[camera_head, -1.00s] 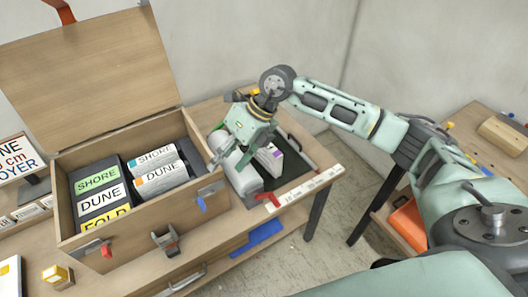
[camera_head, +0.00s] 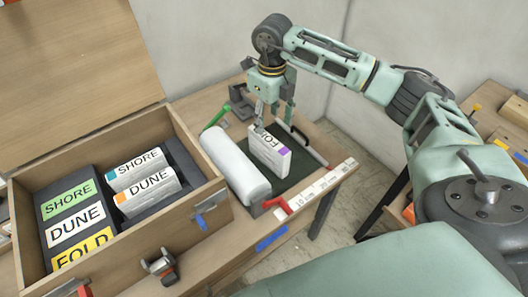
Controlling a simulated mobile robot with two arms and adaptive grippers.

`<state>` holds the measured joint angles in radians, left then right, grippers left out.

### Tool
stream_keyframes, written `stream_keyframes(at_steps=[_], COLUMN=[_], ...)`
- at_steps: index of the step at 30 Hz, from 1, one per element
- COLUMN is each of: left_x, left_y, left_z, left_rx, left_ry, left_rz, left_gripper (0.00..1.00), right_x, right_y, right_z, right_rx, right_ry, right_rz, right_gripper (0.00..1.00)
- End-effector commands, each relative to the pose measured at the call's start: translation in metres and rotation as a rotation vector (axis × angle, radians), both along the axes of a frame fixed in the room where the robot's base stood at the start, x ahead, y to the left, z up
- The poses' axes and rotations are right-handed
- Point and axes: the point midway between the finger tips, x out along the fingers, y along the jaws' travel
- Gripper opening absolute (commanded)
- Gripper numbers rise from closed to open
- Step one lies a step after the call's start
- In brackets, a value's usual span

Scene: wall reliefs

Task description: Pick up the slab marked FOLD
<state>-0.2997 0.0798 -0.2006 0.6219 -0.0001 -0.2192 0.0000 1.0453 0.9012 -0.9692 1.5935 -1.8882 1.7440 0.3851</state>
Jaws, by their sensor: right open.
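A white slab marked FOLD (camera_head: 270,154), with a purple mark at one corner, stands upright on a dark green mat (camera_head: 300,178) on the table at the right. Its lettering reads upside down. My right gripper (camera_head: 273,121) is open and points down just above the slab. One finger is near the slab's upper left edge; I cannot tell if it touches. A yellow label FOLD (camera_head: 84,248) also shows in the open wooden case (camera_head: 200,208), partly cut off by its front wall. My left gripper is not in view.
In the case lie slabs marked SHORE (camera_head: 136,169) and DUNE (camera_head: 148,190), beside green and white labels. A white roll (camera_head: 236,166) lies left of the standing slab. A red-handled clamp (camera_head: 278,203) and a marked white strip (camera_head: 325,184) line the table's front edge.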

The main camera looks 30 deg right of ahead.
Motion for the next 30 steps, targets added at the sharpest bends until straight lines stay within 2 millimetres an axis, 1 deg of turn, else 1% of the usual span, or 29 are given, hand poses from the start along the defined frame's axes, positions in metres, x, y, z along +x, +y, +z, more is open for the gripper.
stream_keyframes(at_steps=[1, 3, 5, 14, 18, 21, 24, 30], left_x=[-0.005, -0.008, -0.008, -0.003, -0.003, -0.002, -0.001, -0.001], left_y=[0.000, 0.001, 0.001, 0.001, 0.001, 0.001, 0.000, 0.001], left_z=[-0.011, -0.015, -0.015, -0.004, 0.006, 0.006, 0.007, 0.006], left_rx=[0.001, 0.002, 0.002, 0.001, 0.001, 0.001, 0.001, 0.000], left_ry=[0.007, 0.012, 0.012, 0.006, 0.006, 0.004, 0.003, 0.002], left_rz=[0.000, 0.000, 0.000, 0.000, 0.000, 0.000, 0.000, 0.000], left_gripper=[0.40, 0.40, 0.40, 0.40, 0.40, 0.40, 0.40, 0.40], right_x=[0.000, 0.000, 0.000, -0.002, -0.006, -0.005, -0.005, -0.004], right_y=[0.000, -0.001, 0.000, 0.000, 0.001, 0.001, 0.001, 0.001], right_z=[-0.010, -0.015, -0.018, -0.048, -0.070, -0.084, -0.091, -0.092], right_rx=[-0.001, -0.001, -0.001, 0.000, 0.000, 0.000, 0.000, 0.000], right_ry=[0.000, 0.001, 0.002, 0.004, 0.005, 0.002, 0.002, 0.000], right_rz=[-0.001, -0.001, -0.001, 0.000, 0.000, -0.001, -0.001, 0.000], right_gripper=[0.53, 0.53, 0.53, 0.53, 0.53, 0.53, 0.53, 0.53])
